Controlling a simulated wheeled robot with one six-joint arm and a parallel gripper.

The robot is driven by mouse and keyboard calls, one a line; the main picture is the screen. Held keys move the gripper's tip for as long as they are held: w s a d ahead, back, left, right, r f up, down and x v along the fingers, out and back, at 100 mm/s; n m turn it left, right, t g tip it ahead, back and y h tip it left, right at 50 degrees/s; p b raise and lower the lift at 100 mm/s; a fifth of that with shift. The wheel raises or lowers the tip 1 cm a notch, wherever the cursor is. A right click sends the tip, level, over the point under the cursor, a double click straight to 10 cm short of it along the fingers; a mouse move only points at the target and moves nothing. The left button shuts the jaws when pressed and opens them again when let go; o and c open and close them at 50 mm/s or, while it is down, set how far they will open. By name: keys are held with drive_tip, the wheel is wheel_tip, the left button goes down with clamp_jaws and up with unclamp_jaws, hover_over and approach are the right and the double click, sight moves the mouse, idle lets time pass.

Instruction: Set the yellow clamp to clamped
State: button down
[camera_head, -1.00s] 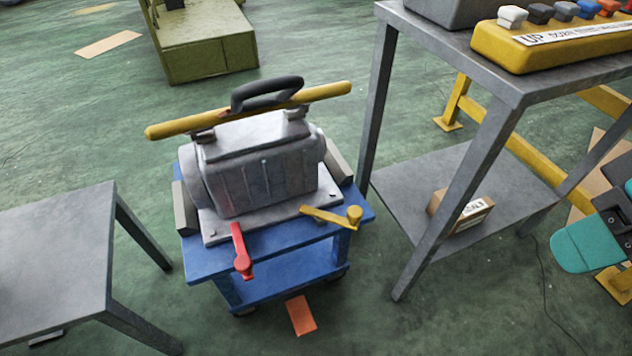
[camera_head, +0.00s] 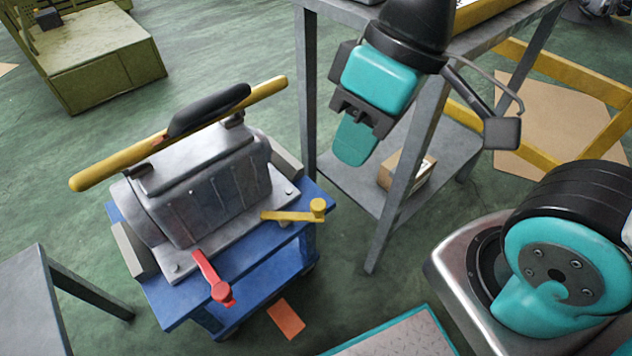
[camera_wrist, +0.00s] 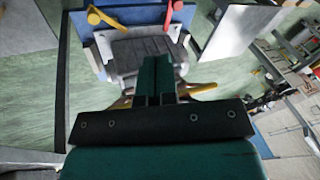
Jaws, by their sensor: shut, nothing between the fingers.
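The yellow clamp (camera_head: 292,214) is a lever with a round knob at its right end. It lies across the front right of the grey base plate on the blue cart, its bar pointing left over the plate. It also shows at the top left of the wrist view (camera_wrist: 100,17). A red clamp (camera_head: 212,277) sits at the plate's front left, its knob toward the front. My gripper (camera_head: 355,142), teal, hangs to the right of and above the yellow clamp, apart from it. In the wrist view its fingers (camera_wrist: 165,62) are together and empty.
A grey metal housing (camera_head: 205,188) with a yellow bar (camera_head: 100,174) and black handle stands on the blue cart (camera_head: 175,306). A grey shelf table (camera_head: 310,100) with a small carton (camera_head: 405,170) stands at right. Another grey table (camera_head: 25,300) is at lower left.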

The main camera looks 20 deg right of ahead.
drive_tip(key=w+d+f+n+g+h+b, duration=0.1)
drive_tip(key=w+d+f+n+b, duration=0.2)
drive_tip(key=w+f+n, duration=0.7)
drive_tip(key=w+d+f+n+g+b, duration=0.2)
drive_tip(key=w+d+f+n+b, duration=0.1)
drive_tip(key=w+f+n, duration=0.8)
drive_tip(key=shift+d+n+h, duration=0.25)
drive_tip(key=shift+n+h, duration=0.15)
drive_tip(key=shift+n, duration=0.2)
drive_tip(key=shift+s, duration=0.1)
drive_tip(key=b+x, duration=0.2)
drive_tip(key=x, duration=0.8)
drive_tip(key=shift+s+b, duration=0.15)
drive_tip(key=shift+b, duration=0.2)
